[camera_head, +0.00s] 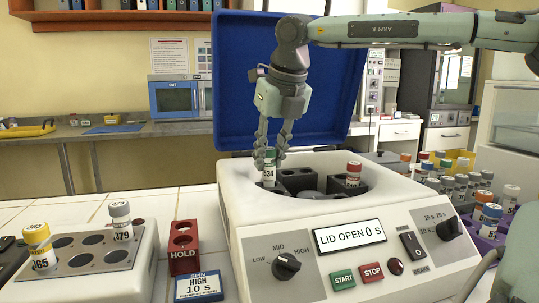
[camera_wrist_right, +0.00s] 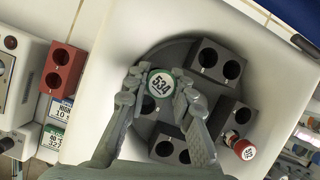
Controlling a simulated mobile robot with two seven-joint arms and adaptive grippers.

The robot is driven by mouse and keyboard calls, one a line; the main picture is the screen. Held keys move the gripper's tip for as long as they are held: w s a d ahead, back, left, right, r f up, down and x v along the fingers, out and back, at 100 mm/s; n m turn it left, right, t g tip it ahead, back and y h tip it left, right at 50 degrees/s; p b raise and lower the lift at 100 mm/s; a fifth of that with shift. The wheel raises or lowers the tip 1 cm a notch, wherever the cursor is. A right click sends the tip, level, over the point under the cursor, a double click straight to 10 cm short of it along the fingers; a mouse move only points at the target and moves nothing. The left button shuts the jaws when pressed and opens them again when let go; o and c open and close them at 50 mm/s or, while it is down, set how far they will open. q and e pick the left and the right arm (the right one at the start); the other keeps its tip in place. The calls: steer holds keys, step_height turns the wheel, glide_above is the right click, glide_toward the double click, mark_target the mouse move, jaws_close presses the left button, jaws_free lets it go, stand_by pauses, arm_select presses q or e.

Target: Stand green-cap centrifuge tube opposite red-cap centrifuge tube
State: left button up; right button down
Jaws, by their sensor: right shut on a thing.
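The green-cap centrifuge tube (camera_head: 269,174), labelled 534, is upright in my right gripper (camera_head: 270,157) over the left part of the open centrifuge's rotor. My right gripper is shut on it near the cap. The wrist view shows the green-ringed cap (camera_wrist_right: 160,84) between the fingers. The tube's lower end is hidden, so I cannot tell whether it is in a hole. The red-cap centrifuge tube (camera_head: 353,172) stands at the right side of the rotor; it also shows in the wrist view (camera_wrist_right: 240,148), in a rotor block (camera_wrist_right: 236,117). My left gripper is not in view.
The centrifuge (camera_head: 235,200) has its blue lid (camera_head: 232,90) raised behind the rotor. Another rotor block (camera_wrist_right: 213,63) has empty holes. A red HOLD block (camera_head: 184,262) and a grey rack (camera_head: 135,272) with capped tubes stand left. Several capped tubes crowd the right.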

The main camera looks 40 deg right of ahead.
steer(key=shift+f+b, duration=1.1)
steer(key=shift+f, duration=0.25)
steer(key=c, duration=1.2)
jaws_free()
steer(key=o, duration=0.3)
steer(key=shift+r+p, duration=2.7)
steer(key=shift+r, duration=1.05)
